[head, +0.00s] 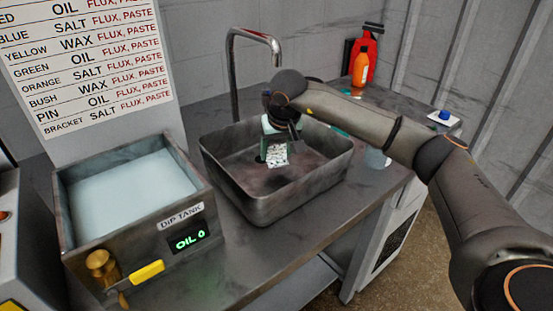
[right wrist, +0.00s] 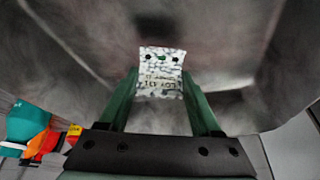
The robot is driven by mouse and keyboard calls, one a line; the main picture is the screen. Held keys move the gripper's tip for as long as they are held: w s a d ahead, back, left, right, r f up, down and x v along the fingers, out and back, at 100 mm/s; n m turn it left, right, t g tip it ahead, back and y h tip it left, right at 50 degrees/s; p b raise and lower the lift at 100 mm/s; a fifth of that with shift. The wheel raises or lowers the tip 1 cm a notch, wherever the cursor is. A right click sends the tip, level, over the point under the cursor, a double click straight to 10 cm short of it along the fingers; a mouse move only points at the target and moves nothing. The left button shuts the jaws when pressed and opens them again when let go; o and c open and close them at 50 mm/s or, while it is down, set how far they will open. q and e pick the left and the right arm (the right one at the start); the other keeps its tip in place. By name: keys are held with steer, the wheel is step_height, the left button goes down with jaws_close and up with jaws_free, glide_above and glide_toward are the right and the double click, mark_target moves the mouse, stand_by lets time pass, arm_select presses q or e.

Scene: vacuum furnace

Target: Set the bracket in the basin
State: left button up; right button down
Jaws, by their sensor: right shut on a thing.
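The bracket (head: 277,155) is a small plate with a mottled white and grey surface. My right gripper (head: 275,148) is shut on it and holds it over the inside of the grey metal basin (head: 300,208). In the right wrist view the bracket (right wrist: 162,72) sits between the green fingers of my right gripper (right wrist: 160,95), with dark holes near its top edge and blurred lettering on its face. The basin's inner walls (right wrist: 85,50) surround it there. I cannot tell whether the bracket touches the basin floor. My left gripper is not in view.
A dip tank (head: 140,190) with pale liquid and a display reading OIL 0 stands left of the basin. A curved tap (head: 235,75) rises behind the basin. An orange bottle (head: 361,68) and a blue button (head: 444,115) are at the back right. A chart (head: 88,60) hangs at upper left.

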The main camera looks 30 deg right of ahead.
mark_target(277, 160)
steer(key=shift+f, duration=1.35)
steer(key=shift+f, duration=0.15)
steer(key=shift+c, duration=0.4)
jaws_free()
steer(key=shift+s, duration=0.1)
steer(key=shift+r, duration=0.3)
steer(key=v, duration=1.1)
steer(key=shift+r+p, duration=0.3)
steer(key=shift+r, duration=0.05)
steer(key=shift+s+a, duration=0.1)
